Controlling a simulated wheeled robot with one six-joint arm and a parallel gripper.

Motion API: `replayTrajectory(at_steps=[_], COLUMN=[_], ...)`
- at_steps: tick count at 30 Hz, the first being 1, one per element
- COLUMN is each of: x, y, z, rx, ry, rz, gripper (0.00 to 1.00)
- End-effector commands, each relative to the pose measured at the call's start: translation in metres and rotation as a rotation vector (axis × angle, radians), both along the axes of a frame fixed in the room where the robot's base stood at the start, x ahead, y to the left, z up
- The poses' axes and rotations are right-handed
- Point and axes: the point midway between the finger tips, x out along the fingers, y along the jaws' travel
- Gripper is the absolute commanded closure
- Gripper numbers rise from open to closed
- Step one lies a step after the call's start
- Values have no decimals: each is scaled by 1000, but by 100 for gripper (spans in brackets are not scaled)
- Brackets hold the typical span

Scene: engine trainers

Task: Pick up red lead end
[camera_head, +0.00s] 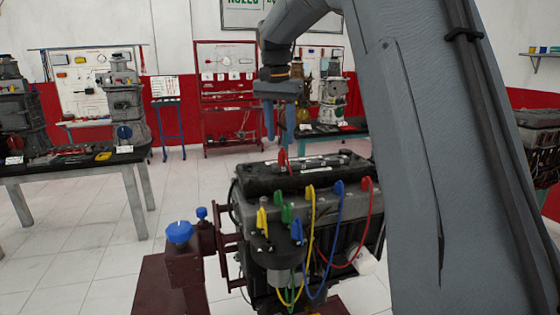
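My gripper (280,134) points down above the engine (310,212). Its two blue-grey fingers stand apart with nothing seen between them. A red lead end (283,158) stands upright at the back of the engine top, just below the fingertips in the picture. The true gap in depth is hard to tell. Another red lead end (366,184) sits at the right of the engine top, with a red lead looping down from it.
Blue (339,188), yellow (309,192) and green (278,197) lead ends stand along the engine, with more on the distributor in front. My arm covers the right side.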

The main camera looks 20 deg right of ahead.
Motion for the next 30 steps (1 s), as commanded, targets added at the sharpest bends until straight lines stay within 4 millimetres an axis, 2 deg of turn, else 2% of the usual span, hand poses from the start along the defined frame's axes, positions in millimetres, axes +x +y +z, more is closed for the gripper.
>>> replayTrajectory(at_steps=[17,26,30], x=[7,8,8], y=[-6,-6,-6], z=[-61,-66,-66], rx=[-1,0,0], ry=[2,0,0], rz=[0,0,0], gripper=[60,60,84])
